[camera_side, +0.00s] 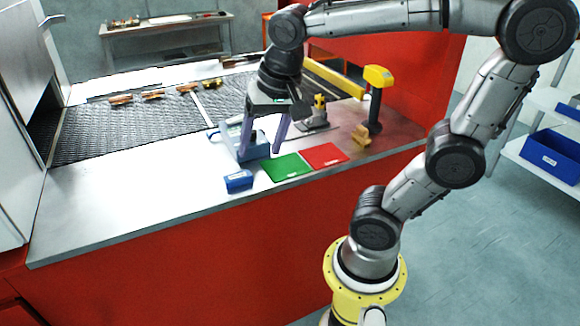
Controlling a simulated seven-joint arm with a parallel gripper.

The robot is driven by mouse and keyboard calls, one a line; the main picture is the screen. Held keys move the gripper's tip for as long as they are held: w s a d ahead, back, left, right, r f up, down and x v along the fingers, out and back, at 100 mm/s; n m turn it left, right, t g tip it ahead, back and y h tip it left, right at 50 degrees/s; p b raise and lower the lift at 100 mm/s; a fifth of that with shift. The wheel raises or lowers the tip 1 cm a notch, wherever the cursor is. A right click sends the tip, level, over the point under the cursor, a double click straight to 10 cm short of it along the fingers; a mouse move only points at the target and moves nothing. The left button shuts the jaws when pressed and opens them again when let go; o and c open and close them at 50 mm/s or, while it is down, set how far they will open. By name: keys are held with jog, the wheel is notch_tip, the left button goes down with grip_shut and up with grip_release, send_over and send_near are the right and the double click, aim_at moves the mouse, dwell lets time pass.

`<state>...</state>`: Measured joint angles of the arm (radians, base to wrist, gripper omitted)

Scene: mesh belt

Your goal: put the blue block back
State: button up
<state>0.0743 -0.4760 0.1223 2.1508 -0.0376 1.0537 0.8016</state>
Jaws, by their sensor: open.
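The blue block (238,181) lies on the metal counter (130,205), near its front edge and left of the green mat. My gripper (260,152) is open, with two purple fingers pointing down. It is above and to the right of the blue block, in front of a blue-grey device (254,146) on the counter. Whether the fingers touch that device is hard to tell. Nothing shows between the fingertips apart from the device behind them.
A green mat (286,167) and a red mat (324,155) lie side by side. A yellow-topped post (377,78) and a small orange-yellow piece (362,135) stand at right. The mesh belt (110,132) carries several brown pieces. The counter's left side is clear.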

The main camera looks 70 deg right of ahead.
jog(key=s+a+f+n+t, duration=0.2)
jog(key=s+n, duration=0.4)
jog(key=n, duration=0.3)
jog(key=shift+s+a+f+n+y, duration=0.2)
jog(key=shift+s+f+n+y, duration=0.1)
jog(key=shift+f+n, duration=0.1)
dwell(0.6)
